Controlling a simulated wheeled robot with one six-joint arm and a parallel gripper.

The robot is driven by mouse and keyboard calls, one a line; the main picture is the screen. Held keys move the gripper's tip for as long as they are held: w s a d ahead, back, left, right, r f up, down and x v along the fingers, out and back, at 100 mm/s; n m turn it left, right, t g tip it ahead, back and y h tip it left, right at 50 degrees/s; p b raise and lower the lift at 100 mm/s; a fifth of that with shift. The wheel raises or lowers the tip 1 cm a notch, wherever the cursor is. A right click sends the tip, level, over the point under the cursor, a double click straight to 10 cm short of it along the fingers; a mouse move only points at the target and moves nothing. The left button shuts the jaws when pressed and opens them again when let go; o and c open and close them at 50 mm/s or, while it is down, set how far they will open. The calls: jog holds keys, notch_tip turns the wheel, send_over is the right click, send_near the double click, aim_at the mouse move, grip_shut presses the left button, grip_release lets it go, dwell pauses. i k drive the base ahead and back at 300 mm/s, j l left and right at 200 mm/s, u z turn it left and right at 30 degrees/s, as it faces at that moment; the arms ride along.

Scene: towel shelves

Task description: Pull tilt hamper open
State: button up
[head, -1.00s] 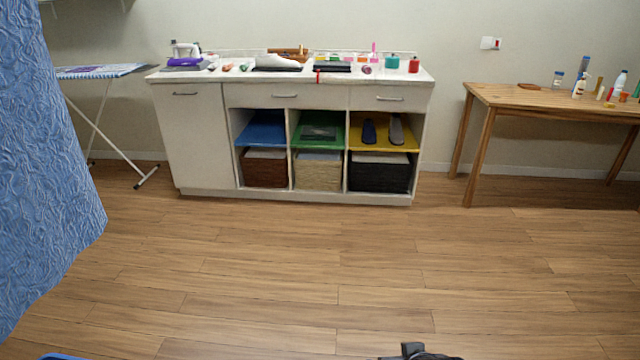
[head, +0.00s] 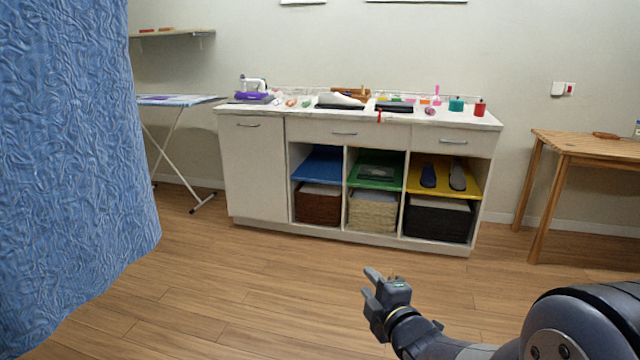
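The tilt hamper looks to be the tall plain white door (head: 253,170) at the left end of the white cabinet (head: 390,246). It is shut flush with the cabinet front. My gripper (head: 370,287) is in the lower middle of the head view, out over the floor, well in front of the cabinet and to the right of the hamper door. Its two fingers are spread apart with nothing between them. It touches nothing.
A blue textured curtain (head: 75,170) hangs at the left. An ironing board (head: 178,100) stands left of the cabinet, its legs near the cabinet side. A wooden table (head: 590,146) is at the right. The wood floor (head: 260,300) before the cabinet is clear.

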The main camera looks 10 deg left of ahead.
aim_at(253, 148)
jog(key=i+j+u, duration=0.4)
jog(key=i, duration=0.4)
jog(key=i+u, duration=0.4)
jog(key=i, duration=2.4)
jog(key=i+z, duration=0.2)
jog(key=i, duration=0.3)
jog(key=i+j+z, duration=0.15)
jog(key=i, duration=0.35)
